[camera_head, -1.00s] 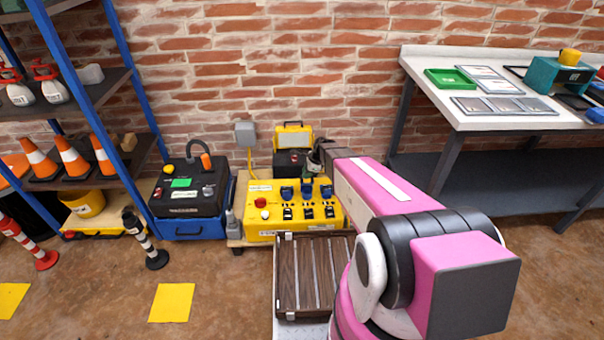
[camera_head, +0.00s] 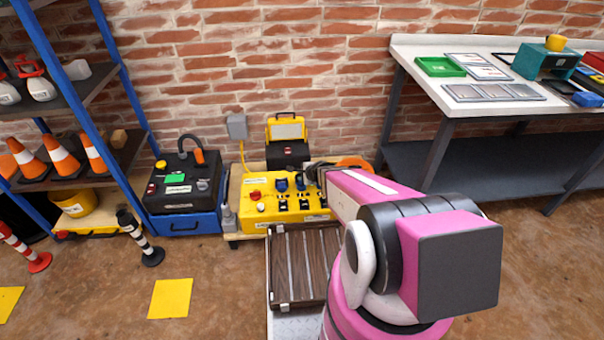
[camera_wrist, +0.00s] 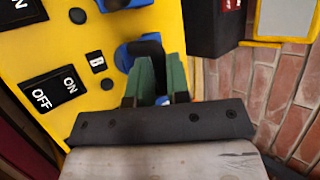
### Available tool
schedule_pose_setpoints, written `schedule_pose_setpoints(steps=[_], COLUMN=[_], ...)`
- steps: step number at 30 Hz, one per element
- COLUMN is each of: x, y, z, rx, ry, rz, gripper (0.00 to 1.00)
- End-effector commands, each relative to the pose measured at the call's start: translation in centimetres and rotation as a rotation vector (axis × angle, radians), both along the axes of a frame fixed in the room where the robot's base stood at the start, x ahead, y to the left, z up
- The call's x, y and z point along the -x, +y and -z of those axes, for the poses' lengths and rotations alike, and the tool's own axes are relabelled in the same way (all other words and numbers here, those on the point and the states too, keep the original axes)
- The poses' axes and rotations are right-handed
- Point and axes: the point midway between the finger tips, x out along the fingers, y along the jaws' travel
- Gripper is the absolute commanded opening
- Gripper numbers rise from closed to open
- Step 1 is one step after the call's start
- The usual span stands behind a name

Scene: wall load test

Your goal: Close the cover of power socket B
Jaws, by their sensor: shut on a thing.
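The yellow power box (camera_head: 258,216) stands low by the wall, with a row of blue-covered sockets above black switches. Two blue sockets (camera_head: 281,185) (camera_head: 300,184) show beside my gripper (camera_head: 308,174), which hides part of the row's right side. In the wrist view, the green fingers of my gripper (camera_wrist: 161,82) are close together over a blue socket (camera_wrist: 141,50). They are shut on a blue part, seemingly its cover (camera_wrist: 180,97), mostly hidden by them. Another blue socket (camera_wrist: 128,3) is at the top edge.
A black case with a yellow-framed lid (camera_head: 286,127) stands open behind the box. A brown slatted case (camera_head: 306,265) lies in front. A blue and black unit (camera_head: 183,190) is to the left. A white-topped workbench (camera_head: 410,52) is at right.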

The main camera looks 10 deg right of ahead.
Motion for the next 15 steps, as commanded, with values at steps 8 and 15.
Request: schedule_pose_setpoints(steps=[8,15], x=[0.6,1.0], y=[0.0,0.0], z=[0.8,1.4], rx=[-0.002,-0.002], ry=[-0.106,-0.184], rz=[0.004,0.002], gripper=[0.0,0.0])
